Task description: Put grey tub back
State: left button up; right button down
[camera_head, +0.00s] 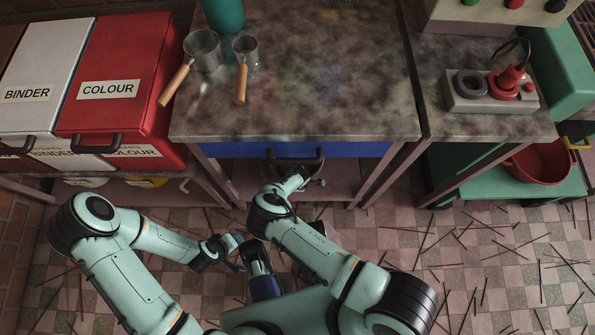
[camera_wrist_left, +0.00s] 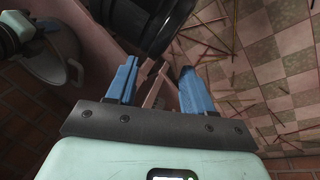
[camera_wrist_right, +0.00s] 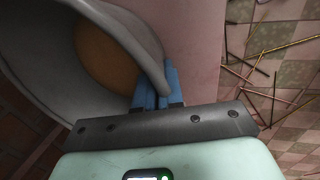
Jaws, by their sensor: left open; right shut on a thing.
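The grey tub (camera_wrist_right: 145,40) fills the upper left of the right wrist view, with its rim close to the camera. A flat tan-brown round area shows inside it. My right gripper (camera_wrist_right: 158,90) is shut on the tub's rim, its blue fingers close together. The left wrist view also shows a grey tub (camera_wrist_left: 48,65) with a side handle at the upper left. In the head view my right gripper (camera_head: 298,182) is at the front of the middle table, and the tub is mostly hidden there. My left gripper (camera_wrist_left: 160,88) is open and empty, low in front of the tables (camera_head: 238,250).
The middle table (camera_head: 320,85) has a blue drawer front (camera_head: 350,149) with a dark handle. A red COLOUR bin (camera_head: 120,65) and a white BINDER bin (camera_head: 45,65) stand left. A red bowl (camera_head: 540,165) sits on the green right shelf. Thin sticks litter the tiled floor.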

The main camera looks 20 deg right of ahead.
pick_arm(q)
jog(key=shift+f, duration=0.15)
pick_arm(e)
jog(key=shift+f, duration=0.3)
jog(key=c, duration=1.2)
grip_release()
jog(key=shift+r, duration=0.3)
pick_arm(q)
jog(key=s+d+r+g+h+p, duration=0.1)
jog(key=s+d+r+g+p, duration=0.1)
jog(key=s+r+p, duration=0.3)
jog(key=shift+s+d+r+m+g, duration=0.3)
jog(key=shift+s+d+r, duration=0.5)
jog(key=shift+s, duration=0.45)
pick_arm(e)
jog(key=v, duration=1.3)
jog(key=shift+s+f, duration=0.1)
